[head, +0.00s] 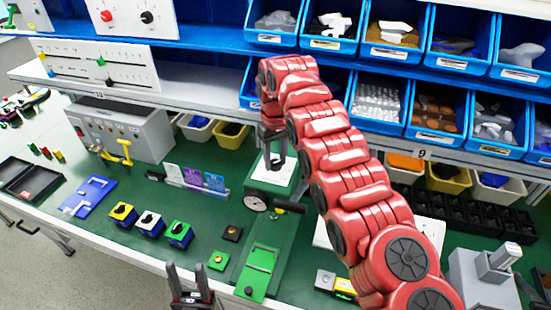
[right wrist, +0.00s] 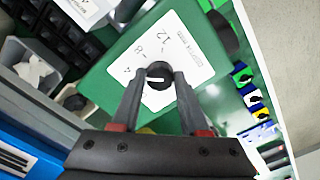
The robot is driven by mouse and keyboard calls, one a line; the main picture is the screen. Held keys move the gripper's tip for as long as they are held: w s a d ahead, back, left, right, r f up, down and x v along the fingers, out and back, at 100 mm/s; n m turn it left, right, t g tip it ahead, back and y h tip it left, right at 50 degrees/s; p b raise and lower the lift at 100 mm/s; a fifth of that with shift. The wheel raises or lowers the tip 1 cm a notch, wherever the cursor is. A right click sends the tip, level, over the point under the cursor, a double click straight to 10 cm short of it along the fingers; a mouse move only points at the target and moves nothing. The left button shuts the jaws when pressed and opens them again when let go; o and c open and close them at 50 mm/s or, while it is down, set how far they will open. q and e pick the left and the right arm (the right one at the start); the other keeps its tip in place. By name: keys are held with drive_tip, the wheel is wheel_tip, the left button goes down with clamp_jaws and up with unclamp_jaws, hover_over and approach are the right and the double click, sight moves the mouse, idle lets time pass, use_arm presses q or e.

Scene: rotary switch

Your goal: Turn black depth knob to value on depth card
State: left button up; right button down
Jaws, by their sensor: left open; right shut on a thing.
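The black depth knob (right wrist: 158,70) has a white pointer line, which lies roughly level in the right wrist view. It sits on a white dial plate (right wrist: 185,50) with printed numbers, on a green block (right wrist: 110,82). My right gripper (right wrist: 158,78) is shut on the knob, one finger on each side. My left gripper (head: 190,298) is open and empty at the bottom edge.
Yellow, white and green boxes with black knobs (head: 150,224) stand at the left front. A grey control box (head: 120,130) is behind them. Blue bins (head: 400,52) fill the shelves above. My right arm covers the table's middle right.

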sight(275, 162)
drive_tip(key=shift+c, duration=2.1)
unclamp_jaws()
drive_tip(key=shift+w, duration=0.1)
drive_tip(key=shift+a+r, duration=0.1)
drive_tip(key=shift+r, duration=0.5)
wheel_tip(275, 162, up, 16)
drive_tip(key=p, duration=1.5)
